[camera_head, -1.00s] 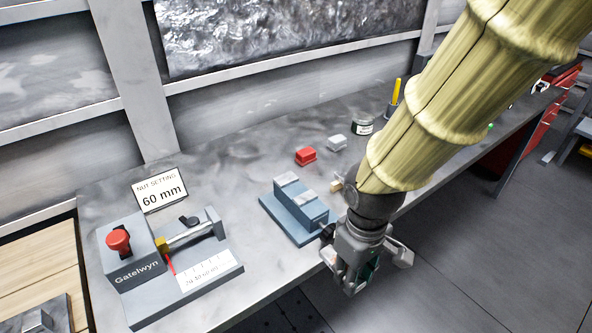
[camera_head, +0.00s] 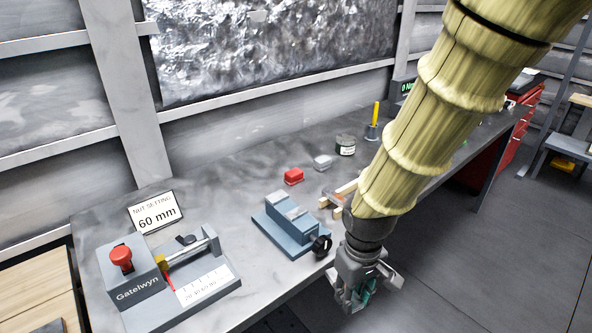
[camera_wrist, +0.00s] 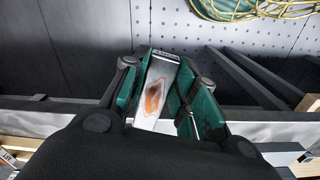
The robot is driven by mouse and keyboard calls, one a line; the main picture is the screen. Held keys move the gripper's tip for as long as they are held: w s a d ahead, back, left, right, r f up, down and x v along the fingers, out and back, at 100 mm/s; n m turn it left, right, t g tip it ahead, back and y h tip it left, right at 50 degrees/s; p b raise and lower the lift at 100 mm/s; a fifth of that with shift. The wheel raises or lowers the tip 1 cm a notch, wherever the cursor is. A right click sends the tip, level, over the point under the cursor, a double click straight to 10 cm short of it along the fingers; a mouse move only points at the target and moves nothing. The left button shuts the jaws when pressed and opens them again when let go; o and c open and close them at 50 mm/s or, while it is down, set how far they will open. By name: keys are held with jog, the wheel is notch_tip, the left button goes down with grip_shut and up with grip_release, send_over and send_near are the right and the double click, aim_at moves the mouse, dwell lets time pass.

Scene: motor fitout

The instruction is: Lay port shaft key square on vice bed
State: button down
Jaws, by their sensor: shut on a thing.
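My gripper (camera_head: 362,291) hangs past the bench's front edge, to the lower right of the vice. In the wrist view my gripper (camera_wrist: 166,88) has its green-padded fingers shut on a flat metal key (camera_wrist: 155,92). The key has a rusty brown stain on its face and dark marking at its far end. It sticks out between the pads, and its near end is hidden by the gripper. The blue-grey vice (camera_head: 291,232) sits on the bench, its light jaws up and its dark knob at the right. Its bed between the jaws is hard to make out.
A gauge fixture with a red button (camera_head: 121,257) and a "60 mm" sign (camera_head: 157,213) stand left of the vice. A red block (camera_head: 293,177), a grey block (camera_head: 323,162), a tin (camera_head: 345,146) and wooden pieces (camera_head: 338,196) lie behind it. Bare bench (camera_head: 225,190) shows between.

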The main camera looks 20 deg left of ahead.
jog(key=w+d+f+m, duration=0.3)
jog(key=w+f+m, duration=0.1)
jog(key=w, duration=0.4)
jog(key=w+d+f+m, duration=0.3)
jog(key=w+f, duration=0.3)
jog(key=w, duration=0.2)
jog(key=shift+w+d+m, duration=0.3)
jog(key=shift+w+m, duration=0.1)
jog(key=shift+m, duration=0.1)
jog(key=shift+s, duration=0.1)
